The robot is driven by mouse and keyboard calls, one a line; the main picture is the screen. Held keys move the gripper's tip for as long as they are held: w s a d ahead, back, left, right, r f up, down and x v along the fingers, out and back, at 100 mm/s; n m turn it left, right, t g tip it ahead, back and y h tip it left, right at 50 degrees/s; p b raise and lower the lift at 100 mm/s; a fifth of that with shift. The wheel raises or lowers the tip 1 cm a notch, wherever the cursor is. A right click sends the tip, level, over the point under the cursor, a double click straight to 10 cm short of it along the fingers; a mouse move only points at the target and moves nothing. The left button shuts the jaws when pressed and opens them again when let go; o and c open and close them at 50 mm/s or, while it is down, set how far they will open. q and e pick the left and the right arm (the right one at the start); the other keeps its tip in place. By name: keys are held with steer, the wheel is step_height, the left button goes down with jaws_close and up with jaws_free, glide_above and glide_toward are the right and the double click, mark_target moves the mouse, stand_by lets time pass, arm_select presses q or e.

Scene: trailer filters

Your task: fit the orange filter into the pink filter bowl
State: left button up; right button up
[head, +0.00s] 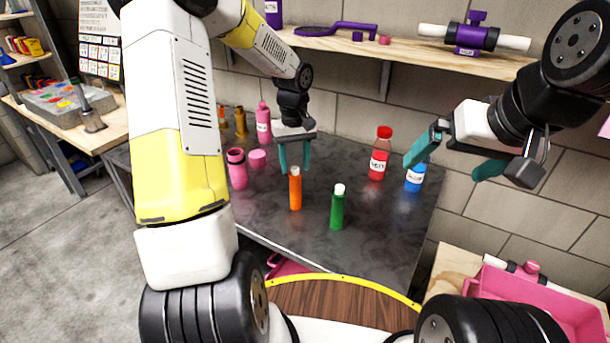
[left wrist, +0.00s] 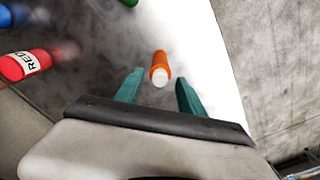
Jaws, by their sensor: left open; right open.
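The orange filter (head: 295,190), with a white cap, stands upright on the dark table. In the left wrist view the orange filter (left wrist: 160,66) lies between and beyond the fingertips. My left gripper (head: 294,168) is open, pointing down just above and behind the filter's top, holding nothing; its teal fingers show in the left wrist view (left wrist: 158,88). The pink filter bowl (head: 237,170) is an open-topped cup standing on the table left of the filter. A pink lid (head: 257,158) lies beside it. My right gripper (head: 456,152) is open and empty at the right, above a blue bottle.
A green filter (head: 338,207) stands right of the orange one. A red bottle (head: 380,152) and a blue bottle (head: 415,177) stand at the right, a pink bottle (head: 263,122) at the back. A shelf (head: 400,52) runs above; a pink bin (head: 540,300) is lower right.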

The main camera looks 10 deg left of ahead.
arm_select(q)
jaws_close()
stand_by(1.4)
